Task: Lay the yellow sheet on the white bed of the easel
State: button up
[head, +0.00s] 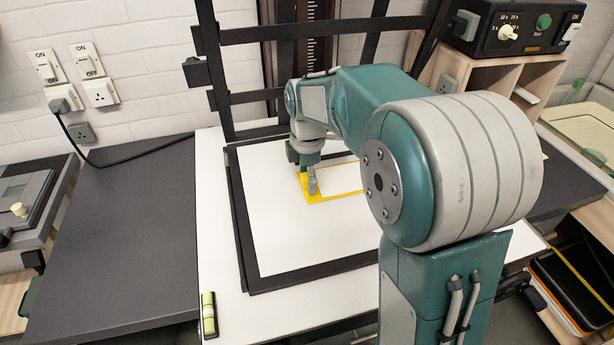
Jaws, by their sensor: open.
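The easel is a black frame around a white bed (275,235), lying on a white baseboard. The yellow sheet (321,198) shows as a yellow border around a white middle. It appears to lie on the bed, right of the bed's centre, and my arm hides its right part. My gripper (309,180) is open, pointing down at the sheet's left edge. Its fingertips overlap the yellow border in the picture; I cannot tell whether they touch it.
A black enlarger frame and column (303,55) stand behind the easel. A spirit level (209,314) lies at the baseboard's front left. The dark worktop (120,235) on the left is clear except for a cable. A black timer box (515,25) sits at back right.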

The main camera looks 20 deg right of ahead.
dwell(0.4)
jog(key=shift+r, duration=4)
notch_tip(320, 180, up, 12)
jog(key=shift+a+f, duration=0.1)
